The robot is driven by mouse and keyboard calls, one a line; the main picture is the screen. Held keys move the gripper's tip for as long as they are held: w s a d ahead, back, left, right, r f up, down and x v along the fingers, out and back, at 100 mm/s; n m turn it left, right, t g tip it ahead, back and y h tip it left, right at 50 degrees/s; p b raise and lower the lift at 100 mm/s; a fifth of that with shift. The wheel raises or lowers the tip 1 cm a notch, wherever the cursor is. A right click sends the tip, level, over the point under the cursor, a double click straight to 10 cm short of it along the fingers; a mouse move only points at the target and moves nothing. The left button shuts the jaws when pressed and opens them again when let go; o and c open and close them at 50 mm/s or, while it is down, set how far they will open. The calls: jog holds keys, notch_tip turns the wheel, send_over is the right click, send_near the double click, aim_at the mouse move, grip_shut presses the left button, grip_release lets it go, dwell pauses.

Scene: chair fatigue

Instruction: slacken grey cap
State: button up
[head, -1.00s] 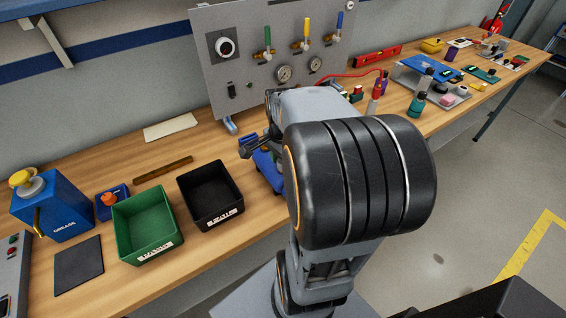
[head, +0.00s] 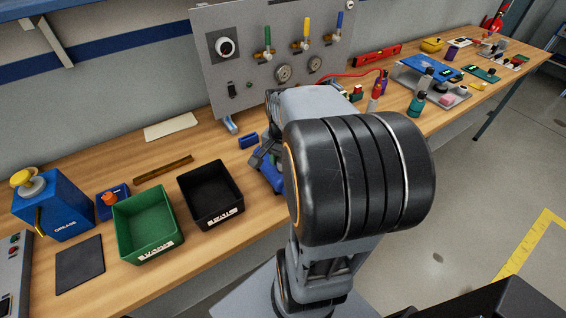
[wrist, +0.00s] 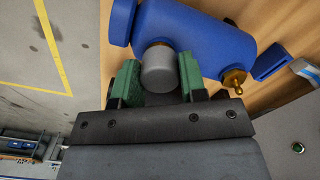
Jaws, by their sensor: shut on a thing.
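The grey cap (wrist: 158,72) is a short, rounded cylinder on the side of a blue cylindrical body (wrist: 190,32) in the wrist view. A brass fitting (wrist: 235,78) sticks out of the same body to the right of the cap. My gripper (wrist: 159,66) has green pads on both sides of the cap and is shut on it. In the head view the blue body (head: 270,176) shows only in part beside my arm, which hides the cap.
A black bin (head: 228,211) and a green bin (head: 140,248) stand left of the arm. A small blue block (head: 248,142) lies behind the blue body. A gauge panel (head: 235,88) stands at the back. The bench behind the black bin is mostly clear.

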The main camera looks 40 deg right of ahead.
jog(key=n, duration=0.4)
dwell(0.3)
jog(key=n, duration=0.4)
jog(key=shift+p, duration=0.3)
jog(key=o, duration=0.9)
